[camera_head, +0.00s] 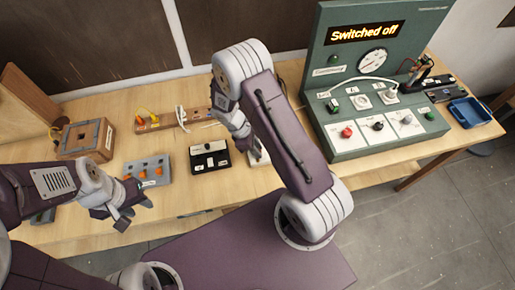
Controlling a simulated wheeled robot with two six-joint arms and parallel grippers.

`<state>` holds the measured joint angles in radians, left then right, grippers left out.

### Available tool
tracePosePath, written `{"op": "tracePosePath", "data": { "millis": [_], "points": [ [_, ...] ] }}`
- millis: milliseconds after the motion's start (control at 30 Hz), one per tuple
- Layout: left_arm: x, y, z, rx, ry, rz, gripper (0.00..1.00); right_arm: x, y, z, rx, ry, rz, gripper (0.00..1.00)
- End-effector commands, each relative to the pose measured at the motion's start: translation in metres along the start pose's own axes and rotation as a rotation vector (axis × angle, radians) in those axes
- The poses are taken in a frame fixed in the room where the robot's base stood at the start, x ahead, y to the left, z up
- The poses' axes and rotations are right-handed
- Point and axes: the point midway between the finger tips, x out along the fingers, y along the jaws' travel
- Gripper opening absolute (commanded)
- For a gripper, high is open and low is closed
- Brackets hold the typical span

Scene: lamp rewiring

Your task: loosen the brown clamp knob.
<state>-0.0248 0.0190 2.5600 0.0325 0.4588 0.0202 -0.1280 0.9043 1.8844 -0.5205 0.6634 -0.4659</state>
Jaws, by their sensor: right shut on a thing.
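My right gripper (251,150) points down at a pale block (258,159) on the bench. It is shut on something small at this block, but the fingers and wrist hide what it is. I cannot make out a brown clamp knob. My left gripper (133,213) hangs over the bench's front edge at the left. Its fingers are apart, and it looks empty.
A grey block with orange knobs (147,171) and a black block (210,156) stand left of my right gripper. A wooden block (88,138) stands further left. The green test panel (337,60) reads "Switched off". A blue tray (470,112) lies at far right.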

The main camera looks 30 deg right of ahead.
Motion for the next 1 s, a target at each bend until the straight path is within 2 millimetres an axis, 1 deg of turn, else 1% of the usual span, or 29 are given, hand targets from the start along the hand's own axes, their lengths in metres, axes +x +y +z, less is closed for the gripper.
{"op": "tracePosePath", "data": {
  "millis": [200,400,633,1000],
  "points": [
    [0.0041,-0.0001,0.0004,0.000,0.000,0.000,0.36,-0.0005,0.0002,-0.0018,-0.135,0.005,0.061,0.00],
    [0.0066,-0.0001,0.0007,0.000,0.000,0.000,0.36,-0.0006,-0.0004,-0.0018,-0.218,0.005,0.095,0.00],
    [0.0078,-0.0002,0.0008,0.000,0.000,0.000,0.36,-0.0006,-0.0009,-0.0015,-0.264,0.004,0.113,0.00],
    [0.0080,-0.0002,0.0008,0.000,0.000,0.000,0.36,-0.0004,-0.0011,-0.0013,-0.273,0.004,0.116,0.00]
  ]
}}
